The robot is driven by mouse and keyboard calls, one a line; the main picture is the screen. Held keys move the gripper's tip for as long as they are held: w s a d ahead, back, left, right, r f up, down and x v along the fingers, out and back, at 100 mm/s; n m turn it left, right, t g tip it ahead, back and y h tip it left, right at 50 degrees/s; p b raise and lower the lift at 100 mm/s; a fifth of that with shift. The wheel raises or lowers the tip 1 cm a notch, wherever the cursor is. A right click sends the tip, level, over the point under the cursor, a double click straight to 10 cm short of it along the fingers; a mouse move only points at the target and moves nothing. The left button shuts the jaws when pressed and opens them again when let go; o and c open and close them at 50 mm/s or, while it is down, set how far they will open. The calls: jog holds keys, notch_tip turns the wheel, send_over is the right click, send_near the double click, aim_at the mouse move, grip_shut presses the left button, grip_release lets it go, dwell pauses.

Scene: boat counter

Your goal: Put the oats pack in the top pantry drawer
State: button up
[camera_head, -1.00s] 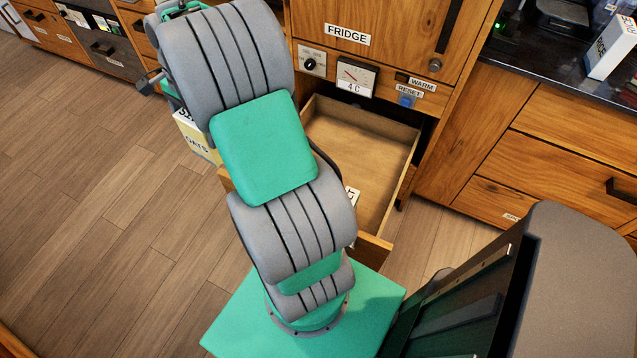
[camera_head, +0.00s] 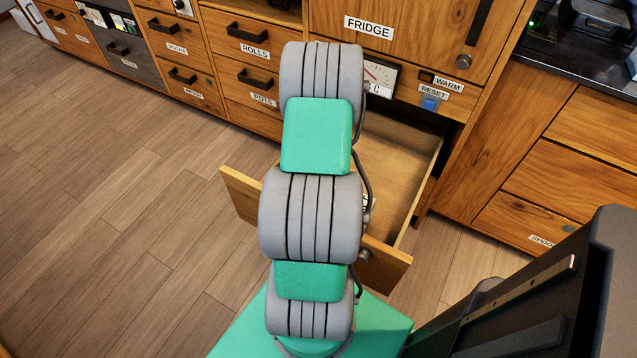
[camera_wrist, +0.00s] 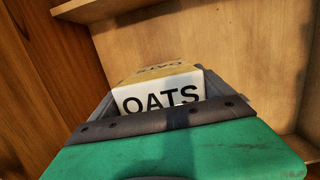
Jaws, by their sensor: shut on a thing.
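The oats pack (camera_wrist: 170,78), pale with a yellowish top face and black OATS lettering, shows in the wrist view. My gripper (camera_wrist: 163,98) is shut on it, with dark fingers on either side. Light wooden boards surround the pack in the wrist view, like the inside of a drawer. In the head view an open, empty-looking wooden drawer (camera_head: 400,160) stands out below the fridge panel. My arm covers its middle and most of its label, so I cannot read it. My gripper and the pack are hidden behind the arm there.
The fridge front (camera_head: 405,30) rises above the drawer, with a dial and a blue reset button (camera_head: 430,103) below it. Closed labelled drawers (camera_head: 250,55) line the left. A dark counter with closed drawers (camera_head: 560,180) stands right. The floor at left is clear.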

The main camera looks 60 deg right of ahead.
jog(key=shift+f, duration=1.9)
jog(key=shift+f+b, duration=0.2)
jog(key=shift+b, duration=0.15)
jog(key=o, duration=1.7)
jog(key=shift+o, duration=0.2)
